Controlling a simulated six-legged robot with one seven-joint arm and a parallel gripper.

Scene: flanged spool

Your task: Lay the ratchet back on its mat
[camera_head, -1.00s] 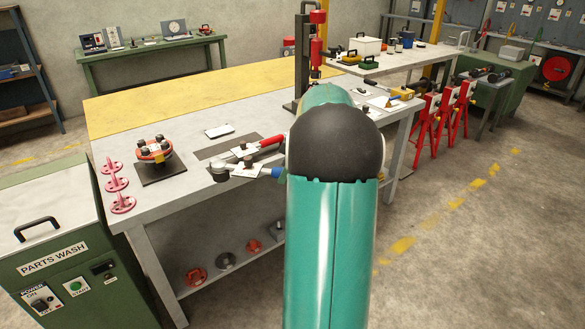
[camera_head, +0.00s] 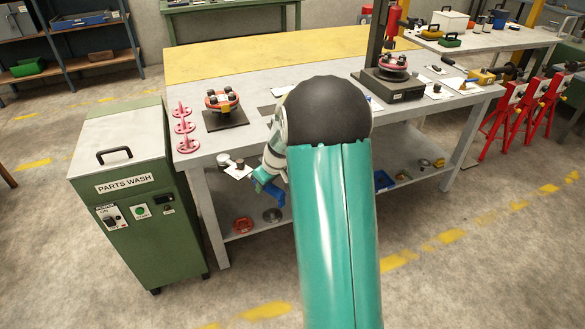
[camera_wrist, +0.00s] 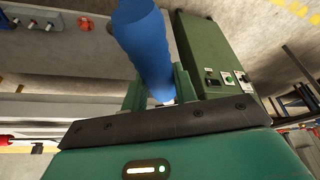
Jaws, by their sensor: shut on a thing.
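My gripper (camera_head: 266,175) is beside the front edge of the workbench. It is shut on the blue handle (camera_head: 273,192) of the ratchet, which slopes down to the right. In the wrist view the blue handle (camera_wrist: 145,45) stands between my green fingers (camera_wrist: 158,96). A dark mat (camera_head: 267,110) on the bench is mostly hidden behind my arm.
The workbench (camera_head: 300,70) carries a red flanged part (camera_head: 222,100) on a black pad (camera_head: 225,120), pink stands (camera_head: 183,127) at its left end and a black fixture (camera_head: 388,84). A green parts washer (camera_head: 140,190) stands at left. Open floor (camera_head: 440,270) lies at right.

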